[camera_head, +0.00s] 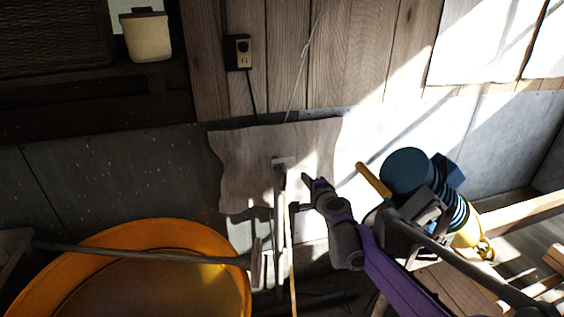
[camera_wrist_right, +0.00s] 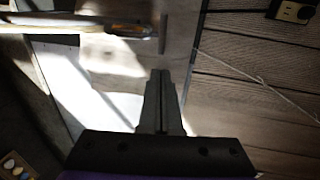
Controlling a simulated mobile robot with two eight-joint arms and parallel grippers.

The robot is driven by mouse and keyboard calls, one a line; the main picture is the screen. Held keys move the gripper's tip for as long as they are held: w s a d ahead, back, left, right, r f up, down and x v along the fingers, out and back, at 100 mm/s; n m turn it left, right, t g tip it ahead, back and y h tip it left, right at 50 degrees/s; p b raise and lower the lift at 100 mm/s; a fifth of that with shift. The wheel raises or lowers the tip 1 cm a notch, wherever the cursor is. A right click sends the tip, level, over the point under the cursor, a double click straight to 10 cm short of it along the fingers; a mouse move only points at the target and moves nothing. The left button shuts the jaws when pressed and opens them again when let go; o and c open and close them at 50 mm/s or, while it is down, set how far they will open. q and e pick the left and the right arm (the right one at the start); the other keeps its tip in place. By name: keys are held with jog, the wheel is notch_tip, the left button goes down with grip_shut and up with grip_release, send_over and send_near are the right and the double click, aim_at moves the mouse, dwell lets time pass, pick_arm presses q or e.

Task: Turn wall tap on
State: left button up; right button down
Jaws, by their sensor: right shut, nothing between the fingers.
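A pale upright pipe-like fixture (camera_head: 279,205) with a flat top piece stands in front of the wall board. I take it to be the wall tap, but its handle is not clear. It also shows in the right wrist view (camera_wrist_right: 90,27), lying across the upper left. My right gripper (camera_head: 306,181) is just right of the fixture's upper part in the head view, apart from it. In the right wrist view its fingers (camera_wrist_right: 160,75) are together and empty, with a visible gap to the fixture. My left gripper is not in view.
A large orange tub (camera_head: 150,225) is at lower left, with a long-handled tool (camera_head: 140,252) across it. A blue machine (camera_head: 408,172) stands right of my right gripper. A wall socket (camera_head: 243,51) with a cord is above. A beige pot (camera_head: 147,37) sits on a shelf.

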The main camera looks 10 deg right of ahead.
aim_at(292, 160)
jog(key=w+f, duration=0.1)
jog(key=w, duration=0.7)
jog(key=w+f, duration=0.1)
jog(key=w, duration=0.4)
jog(key=shift+w+a+f, duration=0.1)
jog(key=shift+f, duration=0.2)
